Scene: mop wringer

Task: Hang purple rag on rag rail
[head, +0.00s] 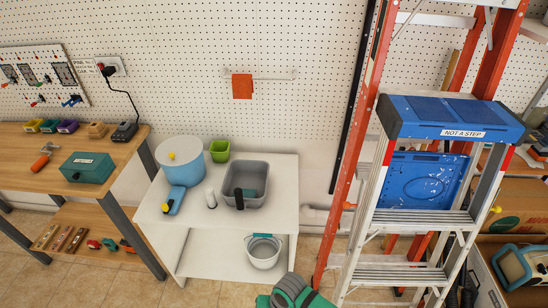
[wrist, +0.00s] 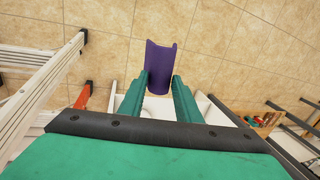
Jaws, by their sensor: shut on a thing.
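The purple rag (wrist: 162,62) shows in the wrist view as a curved sheet. My gripper (wrist: 161,85) is shut on it near its lower end, with the green fingers on either side, and the rag extends past the fingertips over the tiled floor. In the head view only a grey and green part of my arm shows at the bottom edge; the fingers and purple rag are out of that view. The rag rail (head: 270,75) is a pale bar on the pegboard wall. An orange-red rag (head: 242,86) hangs on its left part; the right part is bare.
A white table (head: 278,198) stands below the rail, holding a blue-and-white bucket (head: 180,158), green cup (head: 220,151) and grey basin (head: 260,172). A stepladder (head: 425,222) stands at right. A wooden workbench (head: 25,152) is at left.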

